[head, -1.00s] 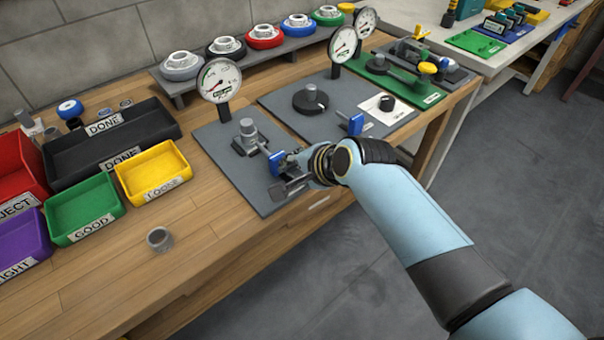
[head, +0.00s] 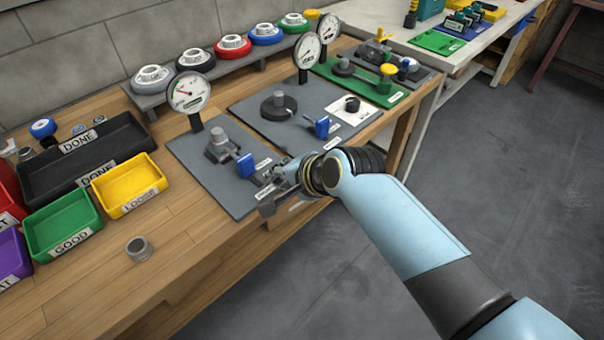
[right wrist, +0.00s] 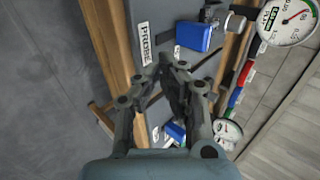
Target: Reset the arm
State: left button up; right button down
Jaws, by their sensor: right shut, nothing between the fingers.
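My right gripper (head: 268,203) is shut and empty at the front edge of the nearest grey plate (head: 207,178), in the head view. The plate carries a metal fitting (head: 220,148) with a blue lever (head: 246,165), and a white dial gauge (head: 188,93) at its back. The fingers are apart from the lever, on its near right side. In the right wrist view, the closed fingers (right wrist: 168,62) are in the middle, with the blue lever (right wrist: 199,34) beyond them and a gauge (right wrist: 288,18) at top right. My left gripper is out of view.
A second grey plate (head: 245,115) with a black knob (head: 279,106) and another blue lever (head: 322,127) stands to the right. Yellow (head: 129,188) and green (head: 64,226) bins and a loose metal ring (head: 139,249) are left. Open floor lies beyond the bench's front edge.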

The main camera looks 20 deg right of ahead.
jog(key=v, duration=0.6)
jog(key=s+d+f+n+g+h+b, duration=0.1)
jog(key=s+d+f+g+b, duration=0.15)
jog(key=s+f, duration=0.6)
jog(key=s+d+f+n+g+b, duration=0.1)
jog(key=s+d+f+b, duration=0.15)
jog(key=f, duration=1.05)
jog(key=s+d+f+n+g+h+b, duration=0.1)
jog(key=s+d+f+n+g+b, duration=0.15)
jog(key=s+f, duration=0.6)
pick_arm(q)
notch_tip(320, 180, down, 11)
jog(key=b, duration=0.3)
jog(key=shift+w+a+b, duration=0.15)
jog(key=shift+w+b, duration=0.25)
pick_arm(e)
jog(key=s+d+f+n+g+h, duration=0.1)
jog(key=s+d+f+n, duration=0.2)
jog(key=s+f+n, duration=0.2)
jog(key=s+d+f+n+g+h, duration=0.1)
jog(key=s+d+f+n, duration=0.3)
jog(key=s+f, duration=0.6)
jog(key=s+n, duration=0.1)
jog(key=s, duration=0.6)
jog(key=shift+d+f, duration=0.15)
jog(key=shift+f, duration=0.25)
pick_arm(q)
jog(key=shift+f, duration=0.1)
pick_arm(e)
jog(key=shift+s+d, duration=0.1)
